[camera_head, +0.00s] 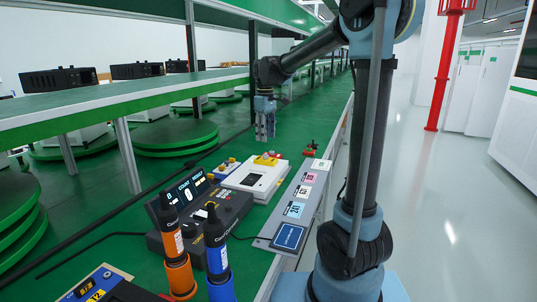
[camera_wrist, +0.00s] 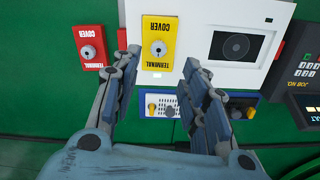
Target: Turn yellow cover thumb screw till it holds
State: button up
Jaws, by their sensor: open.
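The yellow terminal cover (camera_wrist: 158,60) sits on the edge of a white device (camera_wrist: 203,72) in the wrist view. Its round silver thumb screw (camera_wrist: 159,48) faces the camera. In the head view the yellow cover (camera_head: 266,160) is at the far end of the white device (camera_head: 235,181). My gripper (camera_wrist: 161,58) is open and empty, with one finger on each side of the yellow cover in the wrist view. In the head view my gripper (camera_head: 266,138) points down above the cover, with a visible gap. I cannot tell how tight the screw is.
A red terminal cover (camera_wrist: 89,47) with its own screw lies beside the white device. A blue box (camera_wrist: 168,107) with knobs is close by. In the head view, a counter box (camera_head: 222,216) and two upright tools, orange (camera_head: 178,277) and blue (camera_head: 217,262), stand nearer.

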aim_at(266, 156)
notch_tip(266, 156, down, 8)
jog(key=shift+f, duration=0.2)
dwell(0.3)
